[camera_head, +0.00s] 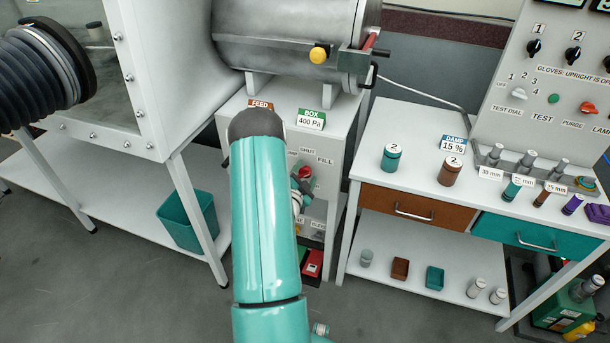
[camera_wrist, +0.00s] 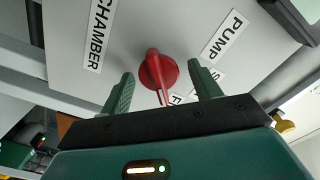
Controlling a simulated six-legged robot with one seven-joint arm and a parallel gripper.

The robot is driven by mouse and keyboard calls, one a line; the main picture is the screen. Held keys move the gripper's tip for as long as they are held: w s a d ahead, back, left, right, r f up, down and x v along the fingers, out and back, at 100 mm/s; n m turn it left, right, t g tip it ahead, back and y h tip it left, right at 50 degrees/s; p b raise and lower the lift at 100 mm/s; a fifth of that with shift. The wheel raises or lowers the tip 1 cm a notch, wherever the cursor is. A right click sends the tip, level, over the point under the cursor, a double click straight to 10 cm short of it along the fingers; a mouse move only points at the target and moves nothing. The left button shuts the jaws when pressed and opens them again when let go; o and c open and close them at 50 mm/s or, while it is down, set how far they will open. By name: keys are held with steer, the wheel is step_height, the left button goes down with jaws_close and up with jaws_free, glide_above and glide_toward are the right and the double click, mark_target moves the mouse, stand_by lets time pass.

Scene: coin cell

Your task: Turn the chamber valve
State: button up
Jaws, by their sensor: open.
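The red valve knob (camera_wrist: 158,70) sits on a light grey panel between the CHAMBER label (camera_wrist: 100,35) and the PUMP label (camera_wrist: 224,35) in the wrist view. Its raised handle runs roughly up and down the picture, with a white mark at the lower end. My gripper (camera_wrist: 160,78) is open, its green fingers on either side of the knob with visible gaps. I cannot tell how far the fingertips are from the panel. In the head view, the red knob (camera_head: 304,172) shows beside my arm, which hides part of the panel.
Two more labels beside my right finger are partly hidden. In the head view, a metal chamber (camera_head: 285,40) stands above the valve cabinet (camera_head: 345,135). A bench (camera_head: 400,130) with canisters is to the right, a glove box (camera_head: 165,60) to the left.

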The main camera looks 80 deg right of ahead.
steer(key=c, duration=1)
steer(key=shift+o, duration=0.2)
steer(key=shift+n, duration=0.3)
steer(key=n, duration=0.4)
steer(key=shift+w, duration=0.15)
steer(key=n, duration=0.5)
steer(key=shift+w+r+n, duration=0.1)
steer(key=shift+w+n, duration=0.05)
steer(key=shift+n, duration=0.25)
steer(key=n, duration=0.5)
steer(key=shift+w, duration=0.1)
steer(key=n, duration=0.4)
steer(key=shift+n, duration=0.4)
